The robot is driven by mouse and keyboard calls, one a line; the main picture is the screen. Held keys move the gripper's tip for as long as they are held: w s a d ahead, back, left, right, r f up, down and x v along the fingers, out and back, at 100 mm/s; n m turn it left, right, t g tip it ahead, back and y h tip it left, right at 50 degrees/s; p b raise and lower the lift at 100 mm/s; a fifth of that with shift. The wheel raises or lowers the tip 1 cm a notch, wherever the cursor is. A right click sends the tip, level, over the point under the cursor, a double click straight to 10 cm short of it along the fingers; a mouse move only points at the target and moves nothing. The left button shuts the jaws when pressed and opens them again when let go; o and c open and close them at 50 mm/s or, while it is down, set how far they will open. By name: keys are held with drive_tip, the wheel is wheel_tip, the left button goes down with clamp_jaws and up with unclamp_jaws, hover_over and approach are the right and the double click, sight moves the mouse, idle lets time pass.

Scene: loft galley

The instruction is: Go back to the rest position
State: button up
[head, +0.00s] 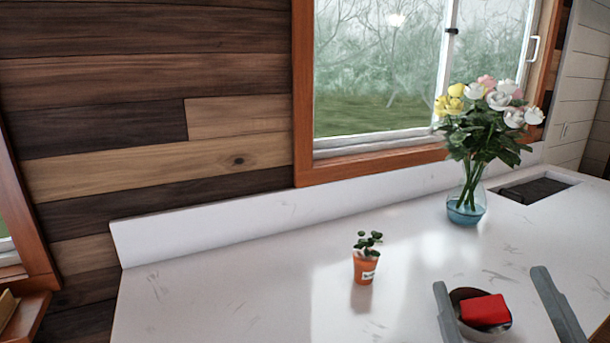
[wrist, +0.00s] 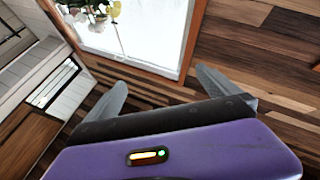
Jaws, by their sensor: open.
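My gripper (head: 489,277) shows at the lower right of the head view as two grey fingers set wide apart, with their tips pointing up the picture. A small dark bowl with a red block in it shows between the fingers in that view, but neither finger grips it. In the wrist view my gripper (wrist: 162,78) is open and empty, with its fingers spread in front of the wood wall and window. No bowl or counter shows between the fingers there. The rest of my arm is outside the head view.
The bowl (head: 501,330) and red block (head: 484,310) are on the white counter (head: 220,290). A small potted plant (head: 366,267) stands left of them. A glass vase of flowers (head: 467,205) stands behind, near the window and sink (head: 537,189). The counter's left part is clear.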

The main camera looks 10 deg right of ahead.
drive_tip(key=s+a+f+m+g, duration=0.1)
drive_tip(key=s+f+g, duration=0.3)
drive_tip(key=s+f, duration=0.9)
drive_tip(key=s+a+f+m+g+y, duration=0.1)
drive_tip(key=s+a+f+g, duration=0.3)
drive_tip(key=s+f, duration=0.8)
drive_tip(key=shift+s+a+f+g, duration=0.25)
drive_tip(key=shift+s+f+g, duration=0.15)
drive_tip(key=shift+s+g, duration=0.25)
